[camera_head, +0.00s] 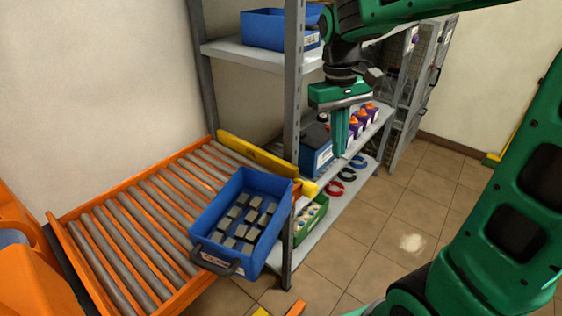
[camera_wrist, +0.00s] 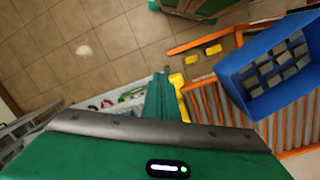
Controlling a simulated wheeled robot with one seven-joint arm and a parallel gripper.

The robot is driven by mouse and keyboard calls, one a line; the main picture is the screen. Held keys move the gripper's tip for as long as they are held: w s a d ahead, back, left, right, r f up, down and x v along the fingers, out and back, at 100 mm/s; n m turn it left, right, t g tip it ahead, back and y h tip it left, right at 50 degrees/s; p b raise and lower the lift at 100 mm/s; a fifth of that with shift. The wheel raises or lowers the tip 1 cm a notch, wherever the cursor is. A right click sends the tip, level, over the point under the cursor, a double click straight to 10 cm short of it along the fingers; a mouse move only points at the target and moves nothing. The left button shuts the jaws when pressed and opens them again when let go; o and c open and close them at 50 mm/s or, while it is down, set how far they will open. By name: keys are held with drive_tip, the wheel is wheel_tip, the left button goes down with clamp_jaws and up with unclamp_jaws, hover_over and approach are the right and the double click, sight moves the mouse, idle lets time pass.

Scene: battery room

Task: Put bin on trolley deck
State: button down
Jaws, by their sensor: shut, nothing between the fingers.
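A blue bin (camera_head: 205,222) with several grey blocks inside is at the right end of an orange-framed roller deck (camera_head: 130,232). Its near right part seems to stick out past the deck's edge; whether it lies level I cannot tell. In the wrist view the bin (camera_wrist: 232,78) is at the right, beside the rollers (camera_wrist: 203,101). My gripper (camera_head: 341,151) points down in front of the shelving, right of the bin and apart from it. Its fingers are together and empty; they also show in the wrist view (camera_wrist: 161,76). Which surface is the trolley deck is not clear.
Grey shelving (camera_head: 289,120) stands behind the rollers, with another blue bin (camera_head: 270,30) on top, purple-and-orange bottles (camera_head: 363,117) and a green crate (camera_head: 309,219) lower down. A yellow bar (camera_head: 262,158) edges the rollers. Tiled floor (camera_head: 390,235) to the right is clear.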

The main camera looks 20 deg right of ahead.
drive_tip(key=w+a+f+n, duration=0.1)
drive_tip(key=w+a+n, duration=0.25)
drive_tip(key=a, duration=0.65)
drive_tip(key=w+a+n, duration=0.3)
drive_tip(key=w+a, duration=0.2)
drive_tip(key=a, duration=0.6)
hover_over(283, 180)
drive_tip(key=w, duration=0.1)
drive_tip(key=shift+a+f+m+g, duration=0.15)
drive_tip(key=shift+m+g, duration=0.1)
drive_tip(key=shift+g, duration=0.05)
drive_tip(key=shift+s+f, duration=0.25)
drive_tip(key=shift+f, duration=0.65)
